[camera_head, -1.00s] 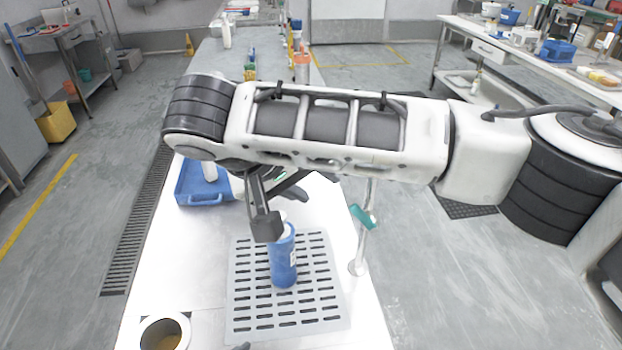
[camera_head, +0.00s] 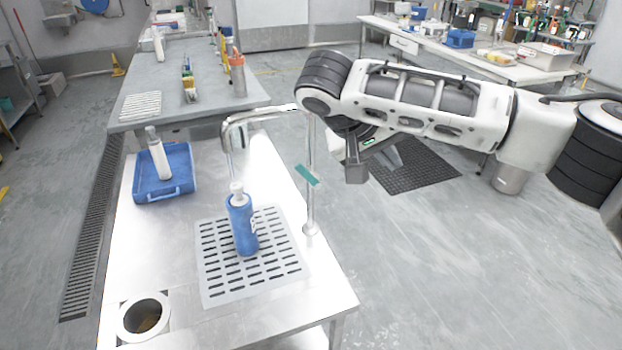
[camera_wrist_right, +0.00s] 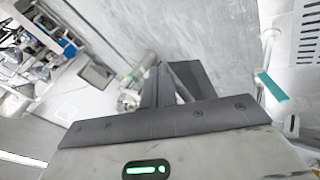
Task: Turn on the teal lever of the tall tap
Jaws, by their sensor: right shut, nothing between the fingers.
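The tall tap (camera_head: 310,135) is a shiny metal arch rising from the right edge of the steel counter. Its teal lever (camera_head: 307,175) sticks out from the upright post and slants down to the right. The lever also shows at the right of the right wrist view (camera_wrist_right: 271,87). My right gripper (camera_head: 357,172) is shut and empty, in the air to the right of the lever and apart from it. Its fingers show in the right wrist view (camera_wrist_right: 163,88). My left gripper is not in view.
A blue bottle (camera_head: 241,228) stands on the slotted drain plate (camera_head: 285,262) below the spout. A blue tray (camera_head: 178,180) holding a white bottle is at the back left. A round opening (camera_head: 143,318) is at the front left.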

